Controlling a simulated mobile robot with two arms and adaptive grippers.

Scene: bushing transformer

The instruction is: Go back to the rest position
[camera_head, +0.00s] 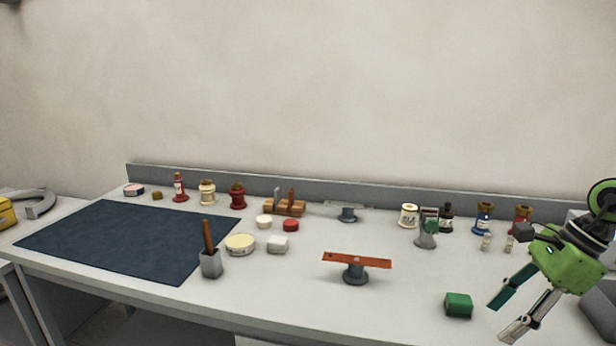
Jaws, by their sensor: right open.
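My right gripper (518,308) is at the right edge of the head view, with a green body and two long fingers. Its fingers are spread apart with nothing between them, and it hangs over the right front part of the table. A green block (458,305) lies on the table to the left of the fingers, apart from them. My left gripper does not show in this view.
The grey table (300,300) carries a dark mat (120,240), a cup with a brown stick (210,263), an orange bar on a stand (356,263) and a grey device (427,230). Several jars and bottles, such as a blue one (483,218), line the back ledge.

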